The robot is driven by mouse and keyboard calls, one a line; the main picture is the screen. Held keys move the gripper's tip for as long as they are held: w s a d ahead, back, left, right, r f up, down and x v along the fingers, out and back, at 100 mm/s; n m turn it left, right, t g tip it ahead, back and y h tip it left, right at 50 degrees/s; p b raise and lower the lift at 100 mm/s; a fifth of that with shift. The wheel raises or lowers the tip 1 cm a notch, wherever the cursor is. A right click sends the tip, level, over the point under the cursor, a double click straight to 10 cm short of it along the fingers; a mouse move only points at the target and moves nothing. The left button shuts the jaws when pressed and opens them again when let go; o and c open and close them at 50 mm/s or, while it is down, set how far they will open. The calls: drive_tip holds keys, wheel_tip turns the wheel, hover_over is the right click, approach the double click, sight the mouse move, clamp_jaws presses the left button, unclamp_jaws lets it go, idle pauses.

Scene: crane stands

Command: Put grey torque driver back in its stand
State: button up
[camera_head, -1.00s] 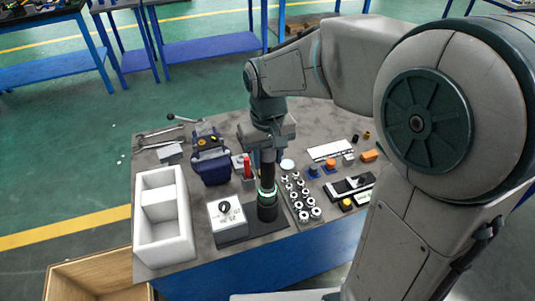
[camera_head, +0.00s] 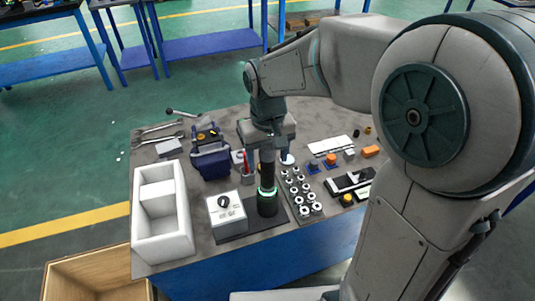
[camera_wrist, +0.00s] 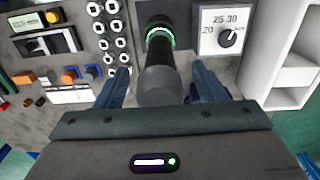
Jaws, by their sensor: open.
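The grey torque driver (camera_head: 267,170) stands upright, its lower end in the black cylindrical holder (camera_head: 267,205) of its stand. A green ring glows where driver and holder meet. The driver's rounded dark grey end (camera_wrist: 163,88) points at the wrist camera. My gripper (camera_head: 267,156) is directly above and around the upper part of the driver. In the wrist view its two fingers (camera_wrist: 160,88) are spread on either side of the driver, with visible gaps. The driver's top is partly hidden by my gripper in the head view.
A white knob box (camera_head: 226,212) stands left of the holder, and a rack of several sockets (camera_head: 300,195) stands right of it. A white divided tray (camera_head: 162,240) is at the left. A blue-and-black device (camera_head: 211,160) and a red-handled tool stand behind, close to my gripper.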

drive_tip(key=shift+r, duration=0.1)
wheel_tip(320, 180, up, 5)
drive_tip(key=p, duration=0.4)
idle(0.4)
wheel_tip(320, 180, up, 13)
drive_tip(key=s+d+f+m+t, duration=0.3)
drive_tip(key=s+d+f, duration=0.7)
drive_tip(key=s+d, duration=0.2)
drive_tip(key=shift+f, duration=0.4)
drive_tip(key=shift+a, duration=0.1)
idle(1.1)
